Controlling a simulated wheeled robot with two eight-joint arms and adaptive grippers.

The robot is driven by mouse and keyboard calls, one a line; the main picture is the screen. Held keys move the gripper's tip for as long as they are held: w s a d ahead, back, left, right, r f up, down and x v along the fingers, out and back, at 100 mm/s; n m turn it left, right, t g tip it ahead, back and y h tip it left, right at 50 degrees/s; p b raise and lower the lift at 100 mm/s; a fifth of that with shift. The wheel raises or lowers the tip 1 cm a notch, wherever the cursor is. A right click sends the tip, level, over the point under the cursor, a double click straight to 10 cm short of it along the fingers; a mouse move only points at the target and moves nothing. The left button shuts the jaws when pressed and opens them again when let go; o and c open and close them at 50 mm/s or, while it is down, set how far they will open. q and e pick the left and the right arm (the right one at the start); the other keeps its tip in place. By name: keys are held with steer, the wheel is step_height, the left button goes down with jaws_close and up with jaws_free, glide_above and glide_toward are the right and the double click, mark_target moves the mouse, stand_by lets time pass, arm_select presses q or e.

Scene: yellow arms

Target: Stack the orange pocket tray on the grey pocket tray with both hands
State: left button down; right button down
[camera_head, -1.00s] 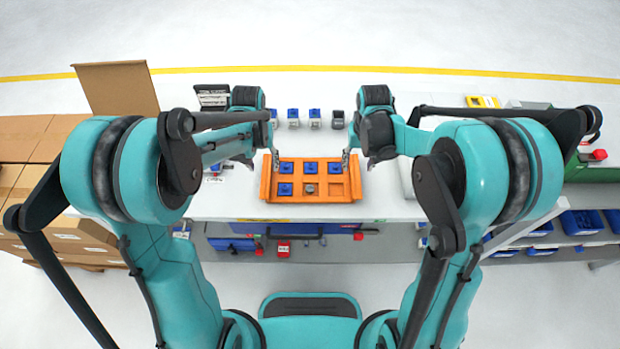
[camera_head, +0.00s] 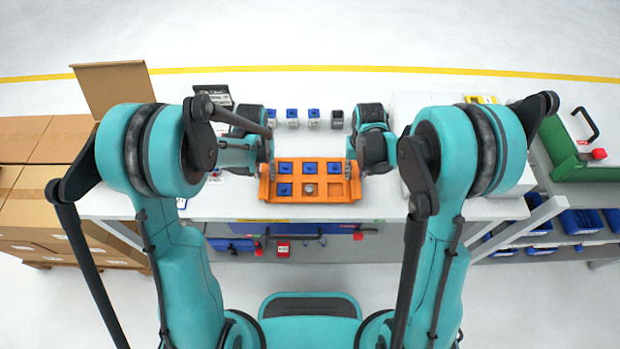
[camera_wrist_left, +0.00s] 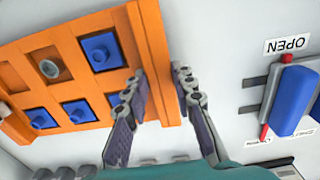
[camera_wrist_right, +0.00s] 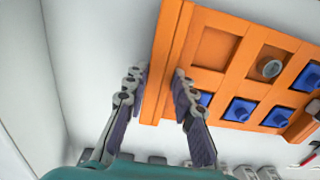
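The orange pocket tray (camera_head: 310,197) lies on the white table in front of me. Several of its pockets hold blue pieces, one holds a round grey piece (camera_head: 309,189), and one is empty. My left gripper (camera_head: 268,168) is at its left end, with one finger on each side of the end wall (camera_wrist_left: 150,30). My right gripper (camera_head: 349,168) straddles the right end wall (camera_wrist_right: 172,30) in the same way. The fingers sit close to the walls; whether they press on them I cannot tell. I cannot make out the grey pocket tray in any view.
A row of small blue and grey parts (camera_head: 292,118) stands behind the tray. A blue-handled switch beside an "OPEN" label (camera_wrist_left: 292,98) is near my left gripper. Cardboard boxes (camera_head: 50,190) are at the left, a green case (camera_head: 575,150) at the right.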

arm_select(q)
steer(key=shift+r, duration=0.1)
arm_select(e)
steer(key=shift+r, duration=0.1)
